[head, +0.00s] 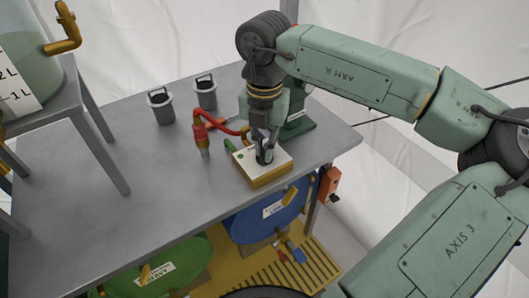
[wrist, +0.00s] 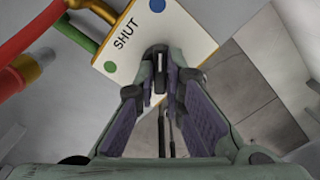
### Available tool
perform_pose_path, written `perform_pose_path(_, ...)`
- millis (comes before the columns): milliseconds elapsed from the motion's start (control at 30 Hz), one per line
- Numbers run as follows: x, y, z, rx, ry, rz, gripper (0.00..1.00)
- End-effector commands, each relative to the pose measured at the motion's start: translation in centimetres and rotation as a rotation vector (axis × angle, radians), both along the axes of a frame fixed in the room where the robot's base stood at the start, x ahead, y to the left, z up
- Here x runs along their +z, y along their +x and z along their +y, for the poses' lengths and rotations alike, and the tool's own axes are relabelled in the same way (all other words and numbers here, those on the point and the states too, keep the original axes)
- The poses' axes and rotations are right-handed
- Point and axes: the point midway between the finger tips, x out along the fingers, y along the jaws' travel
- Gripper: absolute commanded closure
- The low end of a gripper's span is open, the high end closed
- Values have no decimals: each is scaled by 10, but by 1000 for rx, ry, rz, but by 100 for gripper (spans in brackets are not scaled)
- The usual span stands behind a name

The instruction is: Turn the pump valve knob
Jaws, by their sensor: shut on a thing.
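The pump valve is a box with a white top (head: 279,172) and yellow sides, standing on the grey table. In the wrist view its white plate (wrist: 135,60) bears the word "SHUT", a green dot (wrist: 109,66) and a blue dot (wrist: 157,5). My gripper (head: 265,154) points down onto the box top. In the wrist view my gripper (wrist: 161,80) has its fingers closed on both sides of the dark knob (wrist: 160,62). The knob lies near the "SHUT" lettering; its exact pointing direction is partly hidden by the fingers.
A red hose (head: 198,128) and a green pipe (head: 230,146) run to the box's left. Two grey lidded canisters (head: 161,106) stand behind on the grey table (head: 90,205). A tank on a stand (head: 35,75) is at left. Blue and green barrels sit below.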

Motion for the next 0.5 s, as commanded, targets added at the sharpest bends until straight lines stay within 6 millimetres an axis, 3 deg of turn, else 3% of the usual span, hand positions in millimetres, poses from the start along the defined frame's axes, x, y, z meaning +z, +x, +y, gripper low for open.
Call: perform_pose_path(500,-2,0,0,461,1,-2,100)
